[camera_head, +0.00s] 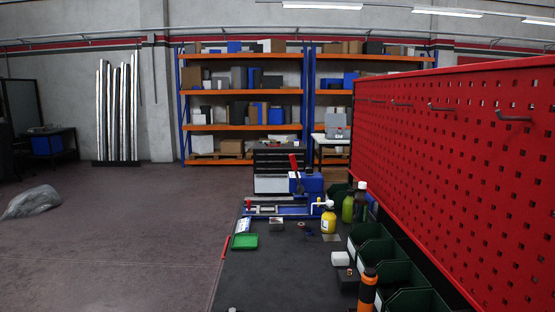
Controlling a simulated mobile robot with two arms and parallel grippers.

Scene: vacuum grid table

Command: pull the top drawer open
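A dark drawer cabinet (270,170) with pale lines across its front stands beyond the far end of the workbench. Its top drawer (270,153) looks shut, but it is small in the view and its handle cannot be made out. A blue machine with a red lever hides part of the cabinet's right side. Neither my left nor my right gripper is in view.
The dark workbench (285,285) carries a blue machine (312,184), a yellow bottle (328,222), a green tray (244,242) and green bins (398,272). A red pegboard (460,150) walls its right side. The floor (120,240) at left is mostly clear.

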